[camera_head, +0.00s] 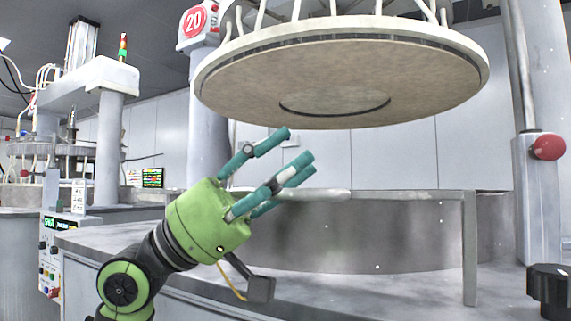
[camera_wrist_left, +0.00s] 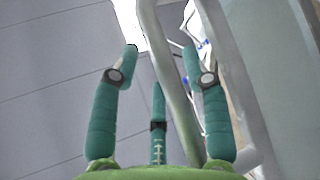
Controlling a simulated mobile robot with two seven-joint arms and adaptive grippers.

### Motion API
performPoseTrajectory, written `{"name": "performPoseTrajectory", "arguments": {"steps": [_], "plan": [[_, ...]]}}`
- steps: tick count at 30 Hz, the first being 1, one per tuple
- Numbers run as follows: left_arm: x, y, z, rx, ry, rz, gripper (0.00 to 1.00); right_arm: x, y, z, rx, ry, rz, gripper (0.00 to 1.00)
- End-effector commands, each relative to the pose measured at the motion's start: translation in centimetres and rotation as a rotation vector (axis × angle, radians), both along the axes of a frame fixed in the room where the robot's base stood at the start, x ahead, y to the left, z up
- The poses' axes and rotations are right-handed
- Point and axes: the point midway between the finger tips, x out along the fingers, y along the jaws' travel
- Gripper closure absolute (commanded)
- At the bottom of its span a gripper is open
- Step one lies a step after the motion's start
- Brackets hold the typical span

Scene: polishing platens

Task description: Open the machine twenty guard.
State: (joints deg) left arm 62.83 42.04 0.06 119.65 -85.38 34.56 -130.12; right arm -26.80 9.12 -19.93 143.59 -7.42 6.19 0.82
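The machine marked with a red 20 sign (camera_head: 193,21) stands in front of me. Its guard, a pale metal rail frame (camera_head: 410,194) with an upright leg at the right, stands in front of the round lower part (camera_head: 380,235). My left gripper (camera_head: 295,147), green with teal fingers, is at the rail's left end with its fingers spread. In the left wrist view a grey bar (camera_wrist_left: 170,62) runs between the spread fingers of the left gripper (camera_wrist_left: 160,58). The fingers do not close on it; whether they touch it I cannot tell. My right gripper is not in view.
A large round upper platen (camera_head: 240,85) hangs above the fingers. A control panel (camera_head: 50,265) is at the left. The grey worktop (camera_head: 400,295) is mostly clear.

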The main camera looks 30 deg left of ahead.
Motion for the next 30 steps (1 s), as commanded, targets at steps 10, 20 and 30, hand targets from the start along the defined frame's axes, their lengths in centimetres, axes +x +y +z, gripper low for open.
{"name": "performPoseTrajectory", "arguments": {"steps": [10,20,30], "plan": [[-0.4,1.0,-0.9,0.000,0.005,-0.001,0.54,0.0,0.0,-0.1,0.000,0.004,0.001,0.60],[-2.6,5.4,-4.6,-0.002,0.004,0.000,0.54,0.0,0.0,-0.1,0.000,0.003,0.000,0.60],[-4.2,8.4,-7.0,0.000,0.001,-0.001,0.54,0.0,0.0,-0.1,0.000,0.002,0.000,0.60]]}}
